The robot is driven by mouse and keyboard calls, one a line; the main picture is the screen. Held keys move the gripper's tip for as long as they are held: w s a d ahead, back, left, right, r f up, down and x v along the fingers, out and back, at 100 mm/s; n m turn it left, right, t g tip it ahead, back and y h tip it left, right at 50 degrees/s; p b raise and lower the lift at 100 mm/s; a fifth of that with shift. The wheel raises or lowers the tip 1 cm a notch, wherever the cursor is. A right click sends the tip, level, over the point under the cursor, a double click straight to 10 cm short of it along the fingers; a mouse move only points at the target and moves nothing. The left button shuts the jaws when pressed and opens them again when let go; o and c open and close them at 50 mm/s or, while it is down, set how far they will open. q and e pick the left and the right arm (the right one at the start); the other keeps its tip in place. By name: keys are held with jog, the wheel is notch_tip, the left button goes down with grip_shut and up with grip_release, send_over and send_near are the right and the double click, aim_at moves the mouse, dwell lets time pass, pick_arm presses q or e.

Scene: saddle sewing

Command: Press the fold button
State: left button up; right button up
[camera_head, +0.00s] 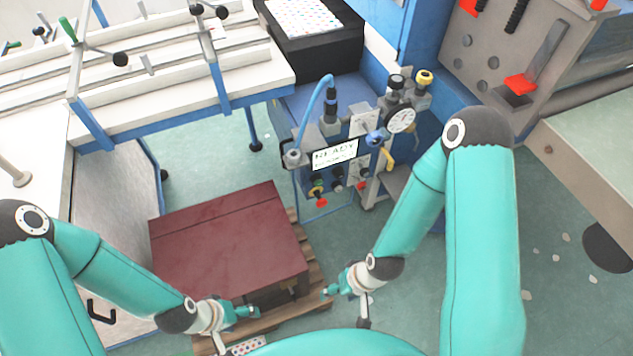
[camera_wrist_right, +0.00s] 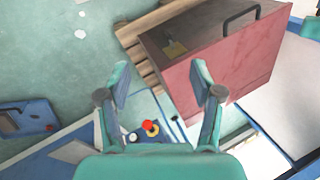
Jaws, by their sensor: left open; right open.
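The machine's control panel (camera_head: 336,172) stands at the middle of the head view, with a lit display (camera_head: 335,154) reading READY. Below the display are several small controls, including a green one (camera_head: 317,184) and a red one (camera_head: 321,203). Their labels are too small to read, so I cannot tell which is the fold button. My right gripper (camera_head: 332,291) is open and empty, below and apart from the panel. In the right wrist view its fingers (camera_wrist_right: 161,82) are spread, with a red knob (camera_wrist_right: 150,127) beyond them. My left gripper (camera_head: 249,312) is open and empty near the box's front edge.
A dark red box (camera_head: 229,238) sits on a wooden pallet (camera_head: 317,270) left of the right gripper. A white worktable with blue legs (camera_head: 180,92) is at upper left. A gauge (camera_head: 401,120) and blue hose (camera_head: 312,108) stand on the machine.

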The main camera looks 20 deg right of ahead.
grip_shut()
dwell(0.4)
dwell(1.1)
